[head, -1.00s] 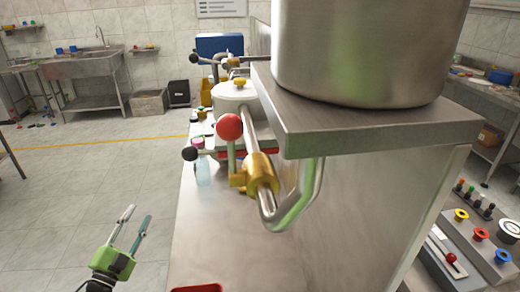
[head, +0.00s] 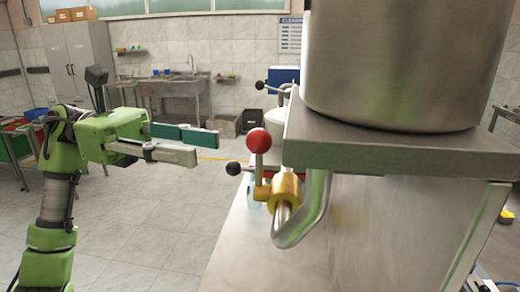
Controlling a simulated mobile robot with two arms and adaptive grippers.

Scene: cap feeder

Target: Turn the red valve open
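The red valve shows as a red ball (head: 258,140) on a short upright stem, joined to a yellow valve body (head: 285,187) on the steel pipe (head: 306,220). The handle stands up beside the pipe, left of the steel bench top. My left gripper (head: 206,147) is raised at the left with its fingers pointing right towards the red ball. Its two fingers, one with a teal pad, are apart with nothing between them. It is clear of the handle in the picture; the depth gap is hard to judge. My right gripper is not in view.
A large steel pot (head: 400,60) stands on the steel shelf (head: 400,152) right of the valve. A black ball handle (head: 233,168) sticks out to the left just behind the red one. A sink (head: 178,88) and bin (head: 224,126) stand far back. The floor at left is open.

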